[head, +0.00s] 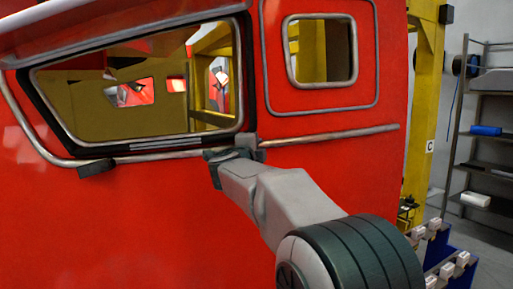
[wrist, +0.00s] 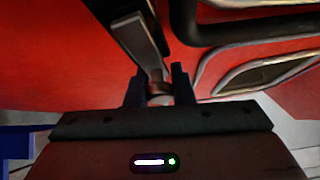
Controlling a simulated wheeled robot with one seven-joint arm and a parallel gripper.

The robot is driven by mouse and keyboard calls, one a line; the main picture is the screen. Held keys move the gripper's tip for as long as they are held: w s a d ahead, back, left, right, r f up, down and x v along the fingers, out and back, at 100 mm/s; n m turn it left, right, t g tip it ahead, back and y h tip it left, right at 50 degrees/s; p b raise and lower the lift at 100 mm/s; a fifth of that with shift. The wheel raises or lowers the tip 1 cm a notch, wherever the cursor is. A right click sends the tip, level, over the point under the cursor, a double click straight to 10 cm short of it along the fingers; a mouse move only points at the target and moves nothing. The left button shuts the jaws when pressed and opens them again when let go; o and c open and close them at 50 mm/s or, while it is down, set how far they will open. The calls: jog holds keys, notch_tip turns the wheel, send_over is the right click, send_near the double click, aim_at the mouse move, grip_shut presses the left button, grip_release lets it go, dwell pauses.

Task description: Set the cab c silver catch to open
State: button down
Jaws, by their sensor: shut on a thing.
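The silver catch (wrist: 138,42) is a flat grey bar in the wrist view, with its narrower end between my fingers. My gripper (wrist: 160,92) is shut on that end. In the head view my gripper (head: 228,154) is at the lower right corner of the red cab's large front window (head: 125,88). There, my gripper and arm hide most of the catch, and I cannot tell its setting.
The red cab wall (head: 330,180) surrounds the window. A smaller window (head: 322,50) and a silver rail (head: 335,136) are to the right. A yellow post (head: 430,100) marked C, a shelf rack (head: 485,130) and a blue bin (head: 440,268) stand farther right.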

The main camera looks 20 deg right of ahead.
jog(key=shift+f, duration=0.1)
jog(key=c, duration=1.3)
grip_release()
jog(key=b+v, duration=0.3)
jog(key=v, duration=1.1)
jog(key=shift+b, duration=0.4)
jog(key=shift+w, duration=0.1)
